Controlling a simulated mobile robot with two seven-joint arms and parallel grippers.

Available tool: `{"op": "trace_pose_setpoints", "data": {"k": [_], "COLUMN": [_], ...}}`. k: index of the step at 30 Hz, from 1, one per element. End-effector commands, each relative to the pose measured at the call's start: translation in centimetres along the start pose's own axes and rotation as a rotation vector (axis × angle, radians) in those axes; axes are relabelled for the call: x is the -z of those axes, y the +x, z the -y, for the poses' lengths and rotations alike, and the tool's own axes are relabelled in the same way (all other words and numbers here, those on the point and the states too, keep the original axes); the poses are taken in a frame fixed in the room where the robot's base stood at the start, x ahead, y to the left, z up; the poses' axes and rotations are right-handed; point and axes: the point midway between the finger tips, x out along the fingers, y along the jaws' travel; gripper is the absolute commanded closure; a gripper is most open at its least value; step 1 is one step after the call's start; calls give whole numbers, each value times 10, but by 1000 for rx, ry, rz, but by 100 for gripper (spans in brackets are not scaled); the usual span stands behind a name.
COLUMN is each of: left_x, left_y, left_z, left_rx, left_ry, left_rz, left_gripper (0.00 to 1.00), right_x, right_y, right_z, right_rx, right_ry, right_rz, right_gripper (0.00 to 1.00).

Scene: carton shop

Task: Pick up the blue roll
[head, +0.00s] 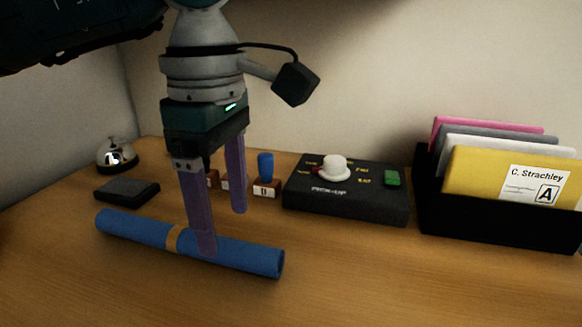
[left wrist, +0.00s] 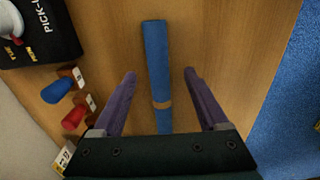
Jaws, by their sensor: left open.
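The blue roll (head: 125,224) lies on the wooden table with a tan band (head: 174,238) around its middle. It also shows in the left wrist view (left wrist: 157,60), running lengthwise between the fingers. My left gripper (head: 222,232) is open and points down at the roll. One finger is in front of the roll and hides a small part of it in the head view; the other is beyond it. In the left wrist view the left gripper (left wrist: 160,75) has one purple finger on each side of the roll, with gaps on both sides. My right gripper is not in view.
A black pick-up box (head: 345,200) with a white knob stands behind to the right. A black file holder (head: 490,222) with folders is further right. Stamps (head: 265,175), a dark pad (head: 127,190) and a bell (head: 117,155) stand behind. The table front is clear.

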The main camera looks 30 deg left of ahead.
Motion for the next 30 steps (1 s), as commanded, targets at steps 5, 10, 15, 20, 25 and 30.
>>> {"op": "trace_pose_setpoints", "data": {"k": [5, 10, 15, 20, 25, 30], "left_x": [-2, -2, -3, -3, -2, -2], "left_y": [27, 48, 50, 50, 50, 50], "left_z": [-2, -3, -3, -3, -3, -3], "left_rx": [6, 1, 0, 0, 0, 0], "left_ry": [0, 0, 1, 1, 1, 0], "left_rz": [0, 1, 2, 2, 2, 2], "left_gripper": [23, 23, 23, 31, 50, 70], "right_x": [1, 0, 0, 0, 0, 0], "right_y": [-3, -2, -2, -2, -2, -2], "right_z": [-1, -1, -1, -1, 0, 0], "right_rx": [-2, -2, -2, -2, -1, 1], "right_ry": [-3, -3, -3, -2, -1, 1], "right_rz": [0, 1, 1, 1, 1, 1], "right_gripper": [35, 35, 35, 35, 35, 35]}}
